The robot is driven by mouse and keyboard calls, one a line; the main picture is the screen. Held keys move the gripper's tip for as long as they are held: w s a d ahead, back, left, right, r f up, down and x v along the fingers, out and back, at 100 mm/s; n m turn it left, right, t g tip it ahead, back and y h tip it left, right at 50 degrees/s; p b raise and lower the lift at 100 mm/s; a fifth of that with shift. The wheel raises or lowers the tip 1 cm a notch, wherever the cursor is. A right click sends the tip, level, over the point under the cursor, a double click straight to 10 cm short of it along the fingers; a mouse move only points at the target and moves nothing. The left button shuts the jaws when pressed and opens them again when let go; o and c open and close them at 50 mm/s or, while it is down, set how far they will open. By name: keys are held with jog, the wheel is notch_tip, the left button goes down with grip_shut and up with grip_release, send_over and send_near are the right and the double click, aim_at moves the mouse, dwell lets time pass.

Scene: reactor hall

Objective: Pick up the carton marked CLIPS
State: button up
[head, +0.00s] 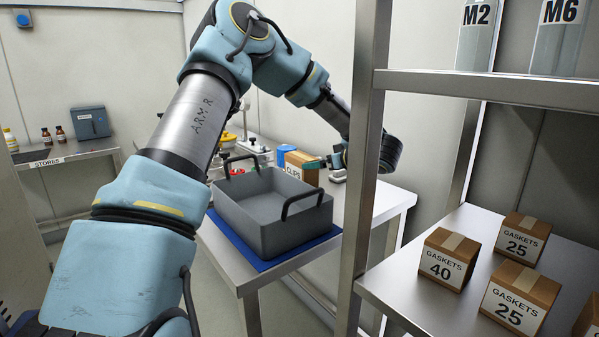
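The carton marked CLIPS (311,176) is a small brown box with a white label. It stands on the metal table (389,202), just behind the grey tub (262,228); the tub's black handle and rim cover its lower front. My gripper (334,161) is just right of the carton, at about the height of its top, its fingers toward it. A narrow gap seems to show between them, but I cannot tell for sure whether they touch. The fingers are small and partly dark, so their opening is unclear. The shelf post (363,150) hides part of my wrist.
The tub stands on a blue mat (292,254). A blue box (285,153) is left of the carton, with small lab items further left. Shelving at right holds several GASKETS cartons (449,258). A STORES bench (90,148) with bottles stands at far left.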

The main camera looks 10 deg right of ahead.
aim_at(301, 171)
jog(key=shift+w+a+f+y, duration=0.15)
jog(key=shift+a+f+y, duration=0.15)
jog(key=shift+f, duration=0.1)
jog(key=p+x, duration=0.3)
jog(key=x, duration=0.7)
jog(key=shift+w+f, duration=0.1)
jog(key=shift+c, duration=0.4)
jog(key=c, duration=1.5)
jog(key=shift+o, duration=0.2)
